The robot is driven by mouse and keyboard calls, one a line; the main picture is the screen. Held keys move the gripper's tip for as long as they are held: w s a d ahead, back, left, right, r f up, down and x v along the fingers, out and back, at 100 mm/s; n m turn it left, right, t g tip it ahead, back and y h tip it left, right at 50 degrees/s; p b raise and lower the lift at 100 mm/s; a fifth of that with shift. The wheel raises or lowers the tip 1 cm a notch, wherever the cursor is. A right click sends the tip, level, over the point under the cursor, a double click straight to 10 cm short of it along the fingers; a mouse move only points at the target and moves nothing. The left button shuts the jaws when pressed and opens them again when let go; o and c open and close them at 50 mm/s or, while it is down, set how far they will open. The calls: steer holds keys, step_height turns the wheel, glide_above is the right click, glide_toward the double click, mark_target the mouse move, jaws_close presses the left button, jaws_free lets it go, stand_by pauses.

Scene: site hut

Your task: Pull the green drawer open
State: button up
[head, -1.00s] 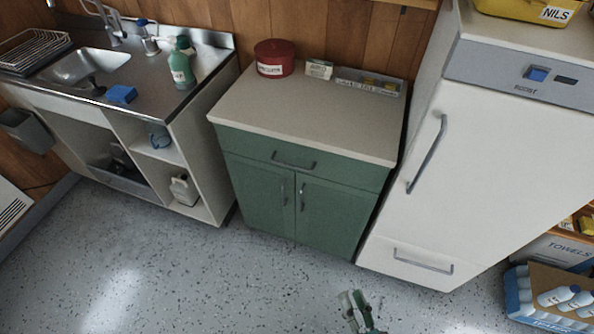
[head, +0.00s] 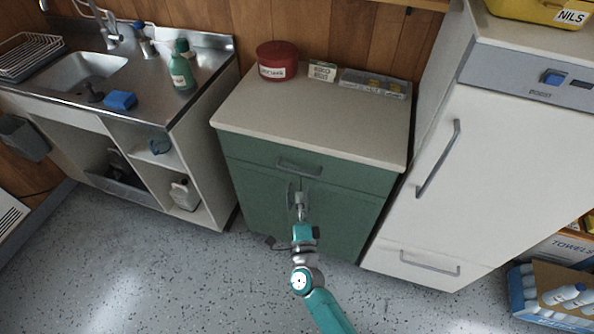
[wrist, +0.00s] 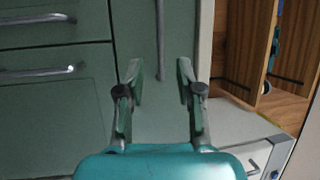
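The green drawer (head: 248,160) spans the top of the green cabinet and looks shut. Its grey bar handle (head: 299,168) is just above my gripper (head: 299,192) in the head view. In the wrist view the picture is turned, so the drawer handle (wrist: 160,38) runs up and down. My gripper (wrist: 160,80) is open there, its two fingers apart on either side of the handle's line. Nothing is between the fingertips, and the handle's near end is just beyond them. My gripper and arm hide part of the doors in the head view.
Two door handles (wrist: 42,74) sit below the drawer. The pale worktop (head: 290,115) above holds a red tin (head: 277,62), a small box and a clear divided tray. A white fridge (head: 440,180) stands close on the right, a sink unit (head: 190,110) on the left.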

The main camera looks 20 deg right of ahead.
mark_target(297, 171)
steer(key=x, duration=1)
steer(key=shift+w+d+r, duration=0.1)
steer(key=shift+w+r, duration=0.05)
steer(key=shift+w, duration=0.2)
jaws_close()
